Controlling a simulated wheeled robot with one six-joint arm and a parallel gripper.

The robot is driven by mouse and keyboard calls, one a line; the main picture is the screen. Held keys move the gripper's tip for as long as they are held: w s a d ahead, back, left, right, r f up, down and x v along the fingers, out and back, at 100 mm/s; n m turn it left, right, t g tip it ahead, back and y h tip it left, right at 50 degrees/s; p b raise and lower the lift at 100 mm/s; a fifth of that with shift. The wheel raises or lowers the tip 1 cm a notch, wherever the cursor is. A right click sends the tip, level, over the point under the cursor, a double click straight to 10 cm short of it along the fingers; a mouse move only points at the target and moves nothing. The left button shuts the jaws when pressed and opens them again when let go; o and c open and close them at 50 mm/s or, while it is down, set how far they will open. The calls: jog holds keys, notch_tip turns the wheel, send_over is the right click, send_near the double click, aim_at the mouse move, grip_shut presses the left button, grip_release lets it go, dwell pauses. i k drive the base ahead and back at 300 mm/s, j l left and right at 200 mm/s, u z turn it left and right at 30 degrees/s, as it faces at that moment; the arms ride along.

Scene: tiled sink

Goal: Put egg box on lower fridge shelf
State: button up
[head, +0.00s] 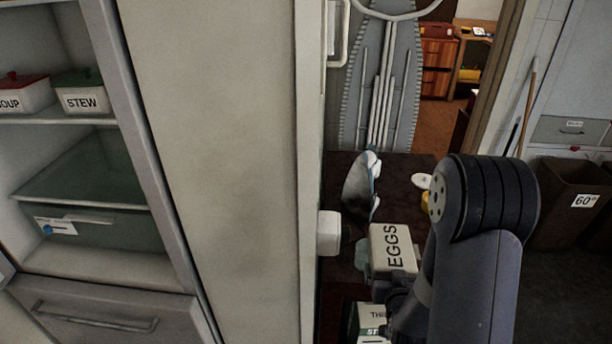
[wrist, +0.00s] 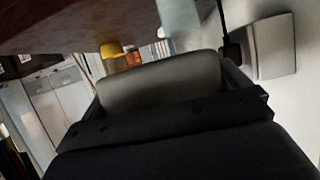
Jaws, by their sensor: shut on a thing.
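The egg box (head: 394,250), pale and marked EGGS, is low right of centre in the head view, above a dark brown surface. In the wrist view the pale egg box (wrist: 160,82) sits between the fingers of my gripper (wrist: 166,84), which is shut on it. In the head view the arm partly hides the gripper. The open fridge is at the left, and one fridge shelf (head: 60,119) bears tubs. The egg box is well to the right of it, beyond a tall pale panel (head: 215,150).
A red-lidded SOUP tub (head: 22,94) and green-lidded STEW tub (head: 80,92) stand on that shelf. A green bin (head: 85,190) is below it. A white block (head: 328,232) juts from the panel's right edge beside the egg box. An iron (head: 362,187) stands behind it.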

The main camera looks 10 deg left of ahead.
aim_at(69, 181)
jog(key=k+j+u, duration=0.1)
jog(key=j, duration=0.3)
jog(key=k+j+u, duration=0.15)
jog(key=j, duration=0.25)
jog(key=k+j+u, duration=0.1)
jog(key=j, duration=0.3)
jog(key=k+j+u, duration=0.1)
jog(key=j, duration=0.3)
